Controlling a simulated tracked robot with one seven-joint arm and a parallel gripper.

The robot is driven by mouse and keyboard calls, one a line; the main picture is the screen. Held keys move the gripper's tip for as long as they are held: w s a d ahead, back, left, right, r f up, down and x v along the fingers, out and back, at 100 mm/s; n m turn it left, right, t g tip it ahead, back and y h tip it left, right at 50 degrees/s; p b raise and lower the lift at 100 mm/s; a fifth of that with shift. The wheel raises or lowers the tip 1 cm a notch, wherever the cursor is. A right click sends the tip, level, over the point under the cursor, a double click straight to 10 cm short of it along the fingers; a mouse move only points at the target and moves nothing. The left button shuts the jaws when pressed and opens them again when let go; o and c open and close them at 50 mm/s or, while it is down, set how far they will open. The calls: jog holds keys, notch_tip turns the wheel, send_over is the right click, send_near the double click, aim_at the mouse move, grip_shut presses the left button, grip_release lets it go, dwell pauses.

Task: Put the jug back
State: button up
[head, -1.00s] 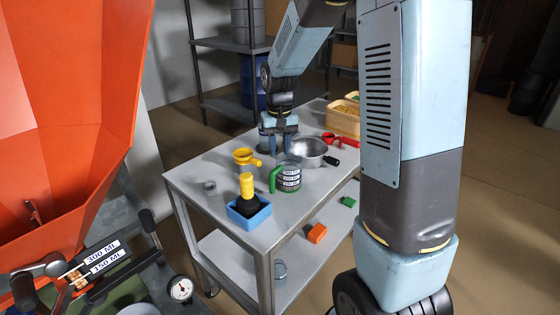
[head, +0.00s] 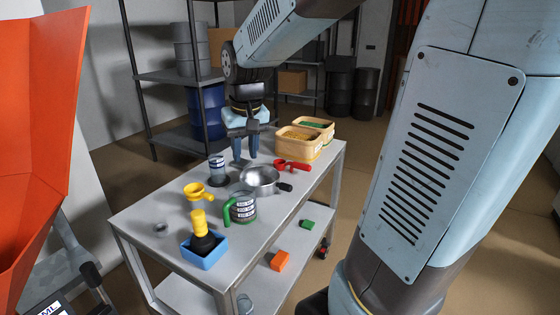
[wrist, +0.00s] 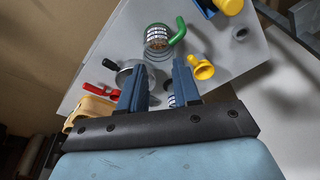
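The clear jug (head: 246,208) with a green handle and white label bands stands upright on the grey table, in front of the metal pan. It also shows at the top of the wrist view (wrist: 158,40), with some brownish stuff inside. My gripper (head: 245,158) points down over the table's far side, behind the pan and apart from the jug. In the wrist view its two blue fingers (wrist: 160,85) are spread with nothing held between them. A small clear labelled cup (head: 216,168) stands left of the gripper and is partly hidden by a finger in the wrist view.
The metal pan (head: 262,179), yellow funnel (head: 197,192), red scoop (head: 292,165) and blue tray (head: 205,255) with a yellow-handled brush crowd the table (head: 150,215). Wooden bins (head: 298,143) stand at its back right. An orange hopper (head: 35,130) rises at left.

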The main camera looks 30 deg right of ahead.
jog(key=s+d+r+t, duration=0.1)
jog(key=s+r, duration=0.1)
jog(key=s, duration=0.5)
jog(key=s+r+t, duration=0.1)
jog(key=s+t, duration=0.1)
jog(key=s, duration=0.6)
jog(key=shift+s+d+r, duration=0.25)
jog(key=shift+d+r, duration=0.1)
dwell(0.5)
